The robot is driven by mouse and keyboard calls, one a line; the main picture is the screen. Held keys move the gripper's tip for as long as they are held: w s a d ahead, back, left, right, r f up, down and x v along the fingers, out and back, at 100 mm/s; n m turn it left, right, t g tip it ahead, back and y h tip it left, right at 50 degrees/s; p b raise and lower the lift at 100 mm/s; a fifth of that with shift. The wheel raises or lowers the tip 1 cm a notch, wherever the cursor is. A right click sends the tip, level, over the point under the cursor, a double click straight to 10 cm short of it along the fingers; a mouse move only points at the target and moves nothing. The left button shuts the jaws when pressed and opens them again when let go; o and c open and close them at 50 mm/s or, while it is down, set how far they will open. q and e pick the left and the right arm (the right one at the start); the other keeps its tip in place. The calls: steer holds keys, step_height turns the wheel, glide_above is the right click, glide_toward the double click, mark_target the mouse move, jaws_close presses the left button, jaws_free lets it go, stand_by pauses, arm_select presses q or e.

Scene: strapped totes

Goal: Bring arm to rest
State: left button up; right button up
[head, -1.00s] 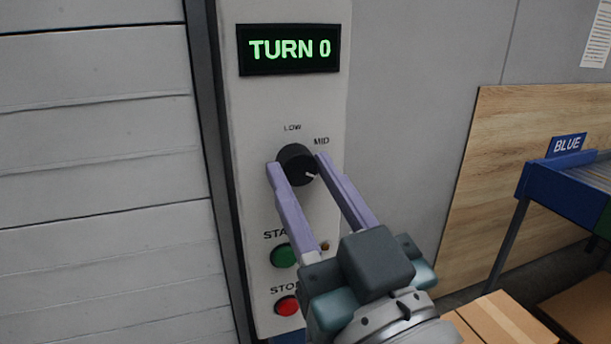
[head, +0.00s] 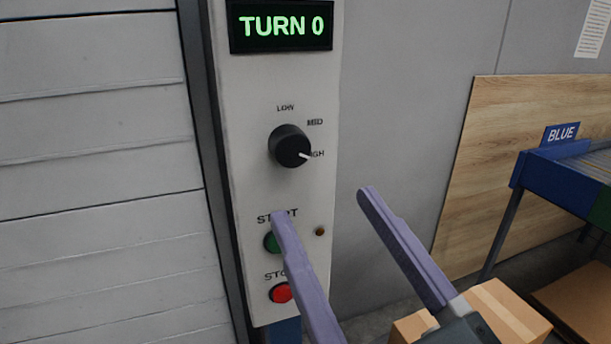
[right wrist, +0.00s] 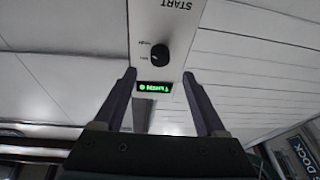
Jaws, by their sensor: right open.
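My right gripper (head: 320,202) is open and empty in the lower middle of the head view, apart from the black knob. Its two purple fingers also show in the right wrist view (right wrist: 160,78), with nothing between them but the distant panel. The black knob (head: 289,146) sits on the pale control panel (head: 260,180), its white mark pointing at HIGH. The green START button (head: 271,242) is partly hidden behind the left finger. My left gripper is in neither view.
The panel's display (head: 280,25) reads TURN 0. A red STOP button (head: 280,293) is low on the panel. At the right are a cardboard box (head: 500,315), a blue-framed stand (head: 565,170) with a BLUE sign (head: 564,132), and a wooden board (head: 500,130).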

steer(key=shift+v, duration=1.3)
